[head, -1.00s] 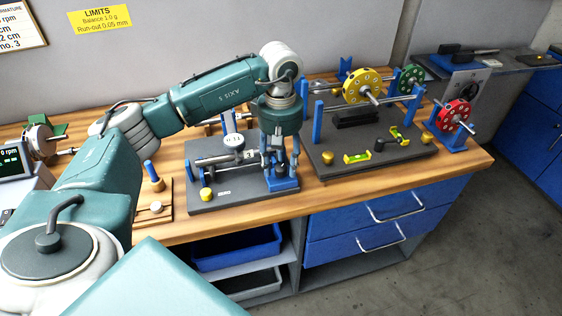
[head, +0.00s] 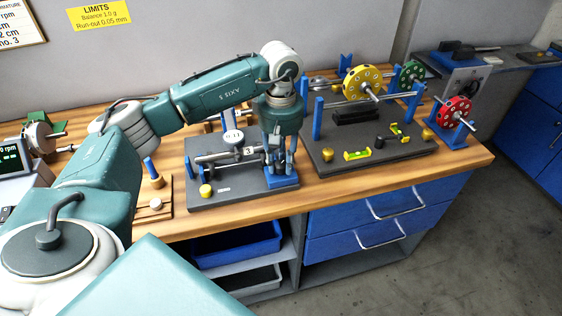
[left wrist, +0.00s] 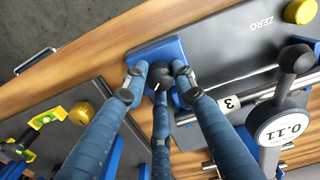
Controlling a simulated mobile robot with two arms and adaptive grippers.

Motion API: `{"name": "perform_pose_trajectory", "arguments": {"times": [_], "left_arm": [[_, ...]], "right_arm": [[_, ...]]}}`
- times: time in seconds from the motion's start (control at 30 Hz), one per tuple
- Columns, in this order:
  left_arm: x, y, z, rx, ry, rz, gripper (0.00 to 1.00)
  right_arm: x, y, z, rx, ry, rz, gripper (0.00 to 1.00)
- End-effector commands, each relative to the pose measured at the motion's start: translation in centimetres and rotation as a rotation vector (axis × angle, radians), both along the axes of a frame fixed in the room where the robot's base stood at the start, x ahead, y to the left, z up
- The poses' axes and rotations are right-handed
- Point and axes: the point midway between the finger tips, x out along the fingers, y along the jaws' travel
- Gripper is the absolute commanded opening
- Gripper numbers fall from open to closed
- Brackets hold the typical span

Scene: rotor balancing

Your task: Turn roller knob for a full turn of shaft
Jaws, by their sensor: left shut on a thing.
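My left gripper (head: 277,168) points down over the right end of the roller stand (head: 240,190) in the head view. In the left wrist view its fingers (left wrist: 160,78) are shut around a small dark roller knob (left wrist: 160,72) on a blue block (left wrist: 150,52). The fingers partly hide the knob. The grey shaft (head: 215,157) lies across the stand, with a white tag "3" (head: 249,151) near the gripper. A dial gauge (head: 233,137) stands over the shaft; its face in the left wrist view (left wrist: 283,127) reads 0.11. My right gripper is out of view.
A second dark plate (head: 345,165) at right holds blue posts, a yellow disc (head: 361,84), a yellow level (head: 357,155) and brass knobs. A red disc (head: 453,112) stands at its right. A wooden block with a peg (head: 153,180) is left of the stand.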

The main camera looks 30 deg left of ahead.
Motion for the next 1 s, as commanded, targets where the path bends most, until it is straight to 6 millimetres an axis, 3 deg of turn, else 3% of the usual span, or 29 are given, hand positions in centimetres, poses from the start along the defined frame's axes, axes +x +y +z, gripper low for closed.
{"name": "perform_pose_trajectory", "arguments": {"times": [0.5, 1.0], "left_arm": [[0.3, 0.3, 0.0, 0.007, -0.007, -0.389, 0.00], [0.4, 0.2, 0.3, 0.008, -0.010, -0.676, 0.00]], "right_arm": [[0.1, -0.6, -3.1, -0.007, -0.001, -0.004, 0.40], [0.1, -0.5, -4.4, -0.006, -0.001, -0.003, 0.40]]}}
